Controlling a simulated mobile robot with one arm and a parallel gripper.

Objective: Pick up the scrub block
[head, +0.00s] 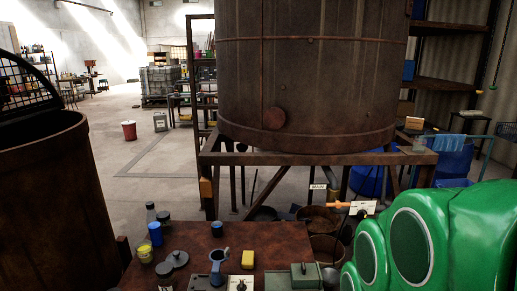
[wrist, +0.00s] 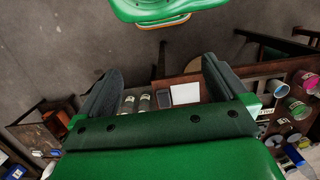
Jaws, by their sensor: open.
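A small yellow block (head: 248,259), which looks like the scrub block, lies on the brown table (head: 205,243) at the bottom of the head view. A blue cup-like item stands just left of it. I cannot pick the block out for certain in the wrist view. My gripper (wrist: 158,82) is open in the wrist view, with its two dark fingers spread and nothing held between them. Beyond and below the fingers are a white rectangle (wrist: 185,94), a dark flat item (wrist: 163,100) and two small jars. My gripper's fingers do not show in the head view.
Jars and bottles (head: 155,232) crowd the table's left side, and grey-green boxes (head: 306,275) its front right. Another brown vat (head: 55,200) stands at left. Open floor (head: 150,165) lies beyond at left.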

